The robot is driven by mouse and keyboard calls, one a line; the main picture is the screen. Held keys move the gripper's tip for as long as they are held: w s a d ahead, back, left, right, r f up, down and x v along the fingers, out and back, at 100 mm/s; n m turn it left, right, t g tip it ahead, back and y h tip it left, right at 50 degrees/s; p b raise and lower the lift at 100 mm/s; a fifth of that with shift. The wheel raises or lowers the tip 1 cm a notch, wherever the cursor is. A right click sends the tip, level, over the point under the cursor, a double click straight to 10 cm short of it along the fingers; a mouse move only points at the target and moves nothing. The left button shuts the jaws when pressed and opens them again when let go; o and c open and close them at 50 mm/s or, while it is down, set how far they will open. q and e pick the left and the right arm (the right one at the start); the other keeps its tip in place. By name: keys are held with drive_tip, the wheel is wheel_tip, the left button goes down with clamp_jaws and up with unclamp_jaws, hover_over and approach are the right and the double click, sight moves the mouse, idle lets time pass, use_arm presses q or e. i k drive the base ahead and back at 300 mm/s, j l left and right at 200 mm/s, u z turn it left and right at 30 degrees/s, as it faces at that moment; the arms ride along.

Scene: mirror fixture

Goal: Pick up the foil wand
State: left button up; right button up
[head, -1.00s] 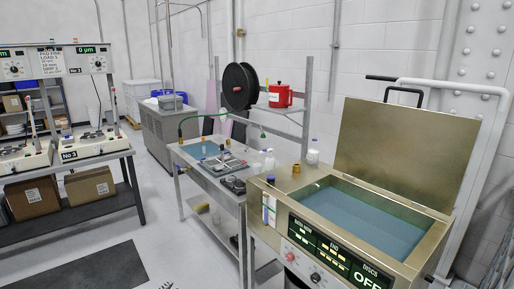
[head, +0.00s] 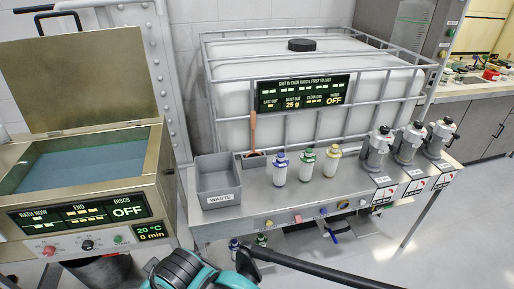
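I cannot pick out the foil wand with certainty in the head view. An upright brown handle (head: 253,132) stands in a small grey holder (head: 254,160) on the bench, right of the waste bin; its lower end is hidden in the holder. Neither gripper can be made out. A teal and black part, probably one of my arm links, shows at the bottom edge.
An open-lidded bath (head: 160,187) stands at left. The metal bench (head: 237,216) carries a grey waste bin (head: 218,189), capped bottles (head: 306,165) and several grey dispensers (head: 377,150). A caged white tank (head: 225,90) stands behind. A dark rod (head: 320,273) crosses low in front.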

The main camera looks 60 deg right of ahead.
sight(253, 153)
drive_tip(key=z, duration=1.95)
